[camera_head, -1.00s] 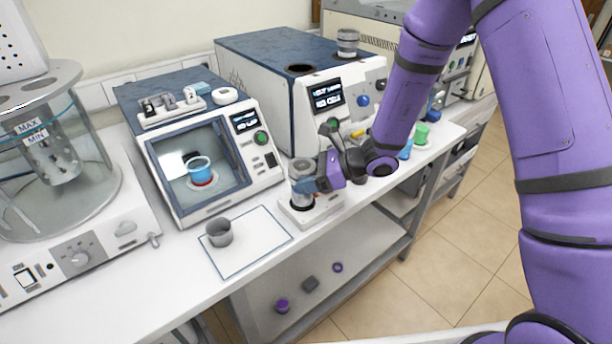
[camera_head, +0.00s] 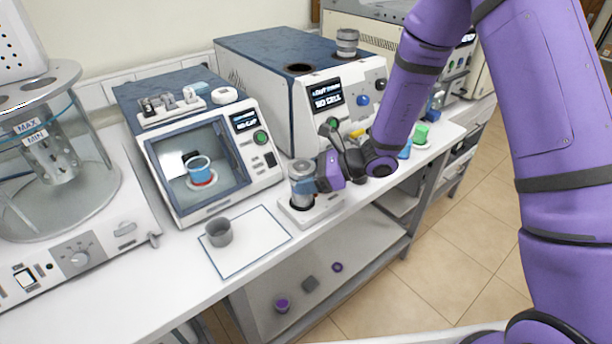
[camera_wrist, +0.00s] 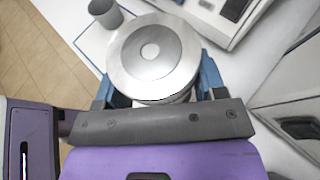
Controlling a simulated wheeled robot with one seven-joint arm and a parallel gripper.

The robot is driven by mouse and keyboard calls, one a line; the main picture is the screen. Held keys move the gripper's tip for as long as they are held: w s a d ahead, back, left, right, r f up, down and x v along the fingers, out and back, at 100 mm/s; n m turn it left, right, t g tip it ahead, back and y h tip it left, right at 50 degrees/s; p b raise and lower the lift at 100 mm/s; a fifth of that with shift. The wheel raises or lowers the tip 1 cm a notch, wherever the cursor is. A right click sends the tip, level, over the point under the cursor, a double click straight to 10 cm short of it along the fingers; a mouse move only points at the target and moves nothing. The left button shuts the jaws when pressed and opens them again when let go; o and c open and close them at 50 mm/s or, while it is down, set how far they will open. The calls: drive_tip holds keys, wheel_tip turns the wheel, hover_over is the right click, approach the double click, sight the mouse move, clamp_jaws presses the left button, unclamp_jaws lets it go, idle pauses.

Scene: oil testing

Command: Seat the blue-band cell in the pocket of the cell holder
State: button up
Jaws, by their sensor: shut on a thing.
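A silver metal cell (camera_head: 300,169) is upright in my gripper (camera_head: 310,184). My gripper is shut around its side, with a blue finger on each side. The cell's round lid (camera_wrist: 153,52) fills the middle of the wrist view. No blue band can be made out, as the fingers cover part of its side. The cell stands over the white cell holder (camera_head: 325,208), in line with its dark round pocket (camera_head: 302,207). The pocket's dark rim shows around the cell's lower end. I cannot tell whether the cell rests on the bottom.
A grey cup (camera_head: 219,232) stands on a white mat (camera_head: 258,243) to the left. Behind is a windowed oven (camera_head: 205,165) with a blue cup inside. A tester (camera_head: 265,60) reading "NO CELL" carries another metal cell (camera_head: 347,42). Small coloured items sit right of my gripper.

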drive_tip(key=shift+f, duration=0.2)
drive_tip(key=shift+f, duration=0.35)
drive_tip(key=shift+f, duration=0.15)
drive_tip(key=shift+f, duration=0.65)
drive_tip(key=o, duration=1.1)
drive_tip(key=shift+o, duration=0.2)
drive_tip(key=v, duration=1)
drive_tip(key=shift+d+r, duration=0.15)
drive_tip(key=shift+d, duration=0.2)
